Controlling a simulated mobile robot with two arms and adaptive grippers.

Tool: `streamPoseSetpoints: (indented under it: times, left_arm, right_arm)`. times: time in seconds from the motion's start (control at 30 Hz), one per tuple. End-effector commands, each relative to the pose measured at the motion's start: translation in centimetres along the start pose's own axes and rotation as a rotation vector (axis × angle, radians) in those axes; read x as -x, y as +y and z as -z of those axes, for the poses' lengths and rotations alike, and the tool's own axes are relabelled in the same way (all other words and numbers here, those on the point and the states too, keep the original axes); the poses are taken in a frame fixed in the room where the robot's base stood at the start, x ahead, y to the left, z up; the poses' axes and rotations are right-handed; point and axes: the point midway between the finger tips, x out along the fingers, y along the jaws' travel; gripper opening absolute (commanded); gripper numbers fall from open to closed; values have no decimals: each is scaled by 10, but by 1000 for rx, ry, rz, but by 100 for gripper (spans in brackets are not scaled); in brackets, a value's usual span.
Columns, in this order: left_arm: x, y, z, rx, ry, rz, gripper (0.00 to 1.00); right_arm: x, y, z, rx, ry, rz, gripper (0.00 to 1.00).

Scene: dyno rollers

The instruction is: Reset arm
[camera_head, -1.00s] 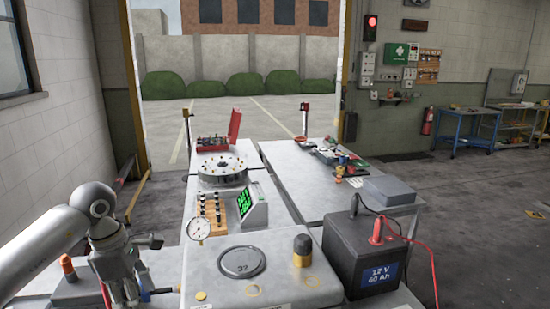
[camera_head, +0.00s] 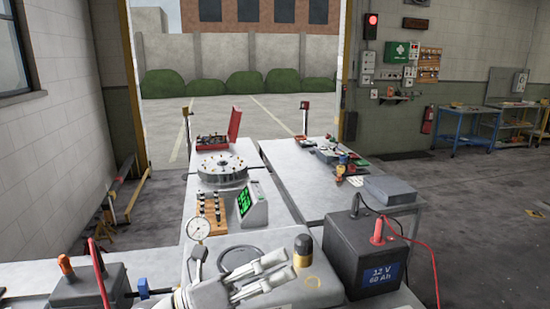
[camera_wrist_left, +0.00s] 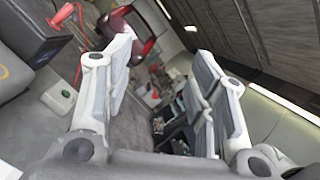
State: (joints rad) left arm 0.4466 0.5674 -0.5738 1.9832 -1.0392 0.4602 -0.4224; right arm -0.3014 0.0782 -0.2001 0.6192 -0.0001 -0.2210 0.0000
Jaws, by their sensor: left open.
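My left gripper (camera_head: 282,279) shows at the bottom middle of the head view, in front of the grey bench block and the round ring (camera_head: 240,258) on it. Its fingers are apart and nothing is between them. In the left wrist view the fingers (camera_wrist_left: 165,80) spread wide with only the room behind them. The gripper hides part of the ring and the block's front. My right gripper is not in either view.
The battery (camera_head: 365,255) with red and black leads stands right of the gripper. A black and yellow knob (camera_head: 303,250) and a dial gauge (camera_head: 198,230) stand close by. A green-lit display (camera_head: 250,203) and a round tray (camera_head: 222,168) are farther back. Open floor lies to the right.

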Motion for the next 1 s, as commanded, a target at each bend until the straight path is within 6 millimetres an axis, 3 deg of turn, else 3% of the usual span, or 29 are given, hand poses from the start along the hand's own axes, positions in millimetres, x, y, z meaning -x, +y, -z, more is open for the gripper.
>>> streamPoseSetpoints:
  times: [0.13,0.23,0.33,0.47,0.57,0.73,0.87,1.0]
  left_arm:
    - [19,8,-32,293,-326,-29,51]
    - [44,26,-47,495,-536,-72,51]
    - [78,51,-50,699,-740,-133,51]
    - [130,88,-34,967,-995,-239,51]
    - [172,114,-3,1169,-1183,-343,51]
    - [243,138,77,1498,-1483,-561,51]
    - [286,134,146,1708,-1674,-748,51]
    - [316,114,209,1874,-1823,-935,51]
  right_arm:
    - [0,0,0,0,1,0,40]
    - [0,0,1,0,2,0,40]
    - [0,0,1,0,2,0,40]
    - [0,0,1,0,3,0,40]
    - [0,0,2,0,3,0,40]
    - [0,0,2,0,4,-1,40]
    - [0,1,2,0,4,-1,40]
    - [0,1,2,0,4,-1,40]
